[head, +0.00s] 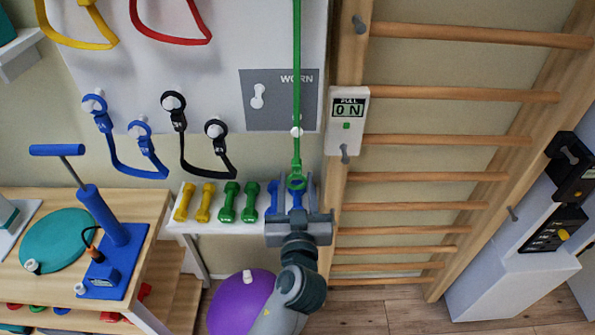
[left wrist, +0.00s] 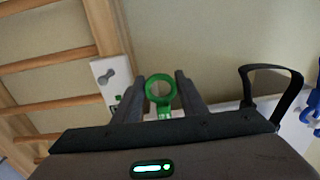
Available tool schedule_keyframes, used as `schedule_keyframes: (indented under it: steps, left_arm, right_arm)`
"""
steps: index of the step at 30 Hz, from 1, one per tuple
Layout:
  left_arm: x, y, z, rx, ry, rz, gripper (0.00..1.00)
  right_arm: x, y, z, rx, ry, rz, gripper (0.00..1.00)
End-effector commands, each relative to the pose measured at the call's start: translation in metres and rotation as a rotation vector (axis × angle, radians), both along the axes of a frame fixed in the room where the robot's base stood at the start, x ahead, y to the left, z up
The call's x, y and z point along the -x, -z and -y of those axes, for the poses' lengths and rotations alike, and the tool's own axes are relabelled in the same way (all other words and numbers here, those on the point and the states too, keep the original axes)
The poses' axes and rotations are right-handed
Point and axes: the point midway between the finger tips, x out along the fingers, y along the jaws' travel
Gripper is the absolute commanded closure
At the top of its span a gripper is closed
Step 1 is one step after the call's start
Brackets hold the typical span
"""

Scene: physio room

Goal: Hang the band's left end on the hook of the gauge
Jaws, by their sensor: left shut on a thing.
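The green band (head: 297,75) runs straight down from beyond the top edge of the head view and ends in a green ring. My left gripper (head: 292,190) is shut on this ring end (head: 296,182). In the left wrist view the ring (left wrist: 160,89) stands up between the two fingers (left wrist: 158,100), its opening facing the camera. The white gauge (head: 346,110), reading "0 N", is on the wooden upright, up and right of the gripper. Its grey hook (head: 344,153) sticks out at the bottom and is apart from the ring. The gauge also shows in the left wrist view (left wrist: 108,72). My right gripper is out of view.
Wooden wall bars (head: 440,140) lie right of the gauge. A white board (head: 225,80) holds blue and black bands on pegs. Several dumbbells (head: 229,202) stand on a white shelf by the gripper. A purple ball (head: 240,300) lies below.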

Motion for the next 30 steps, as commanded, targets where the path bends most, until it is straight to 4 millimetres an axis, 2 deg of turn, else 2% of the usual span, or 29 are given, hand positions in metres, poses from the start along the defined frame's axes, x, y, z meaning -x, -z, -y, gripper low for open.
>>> schedule_keyframes:
  steps: [19, 30]
  left_arm:
    - [0.043, 0.0, 0.0, 0.001, 0.0, 0.0, 1.0]
    - [0.047, -0.001, 0.0, 0.0, 0.0, 0.001, 1.0]
  right_arm:
    - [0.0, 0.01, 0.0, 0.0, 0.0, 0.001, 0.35]
    - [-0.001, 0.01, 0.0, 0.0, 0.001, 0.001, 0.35]
